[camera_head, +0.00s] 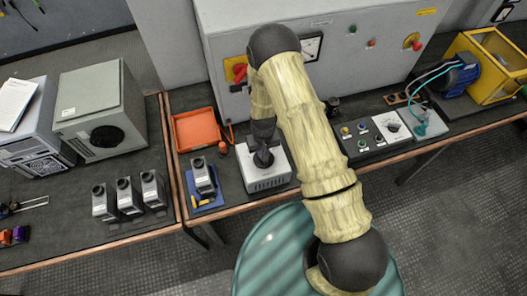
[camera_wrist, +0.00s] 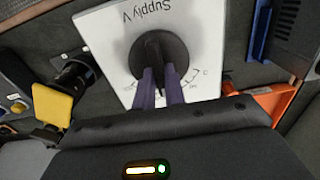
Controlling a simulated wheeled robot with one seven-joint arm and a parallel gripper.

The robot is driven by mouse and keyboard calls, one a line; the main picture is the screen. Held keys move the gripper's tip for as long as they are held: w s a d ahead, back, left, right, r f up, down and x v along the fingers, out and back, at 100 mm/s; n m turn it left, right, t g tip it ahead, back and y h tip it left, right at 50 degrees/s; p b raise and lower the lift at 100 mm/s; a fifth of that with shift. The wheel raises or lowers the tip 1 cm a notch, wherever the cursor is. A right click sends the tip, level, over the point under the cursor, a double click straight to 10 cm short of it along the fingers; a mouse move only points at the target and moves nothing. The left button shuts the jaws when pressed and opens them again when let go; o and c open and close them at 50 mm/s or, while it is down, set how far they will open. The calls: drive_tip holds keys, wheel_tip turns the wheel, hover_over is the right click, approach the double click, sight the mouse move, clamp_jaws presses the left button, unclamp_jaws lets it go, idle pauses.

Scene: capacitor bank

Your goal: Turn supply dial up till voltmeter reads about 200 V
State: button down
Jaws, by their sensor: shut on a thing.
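The supply box (camera_head: 268,183) is a light box on the bench, below my arm in the head view. In the wrist view its white top plate (camera_wrist: 112,32) reads "Supply V", and the black round dial (camera_wrist: 160,52) has a scale beside it. My gripper (camera_wrist: 160,85) points down onto the dial, its two purple-grey fingers shut on the dial's raised grip. In the head view my gripper (camera_head: 263,157) covers the dial. A white needle meter (camera_head: 311,47) on the grey cabinet is partly behind my arm; its reading is too small to tell.
An orange tray (camera_head: 195,129) and a blue stand with a capacitor-like block (camera_head: 203,180) lie left of the supply box. A panel with buttons (camera_head: 362,140) and a small dial plate (camera_head: 391,126) stands to the right. The grey cabinet (camera_head: 230,40) rises behind.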

drive_tip(key=shift+m+b, duration=0.4)
drive_tip(key=shift+m, duration=0.2)
drive_tip(key=c, duration=1.5)
unclamp_jaws()
drive_tip(key=shift+w, duration=0.1)
drive_tip(key=shift+o, duration=0.2)
drive_tip(key=shift+r, duration=0.15)
drive_tip(key=shift+r, duration=0.55)
wheel_tip(320, 180, up, 16)
drive_tip(key=b, duration=0.3)
drive_tip(key=shift+b, duration=0.4)
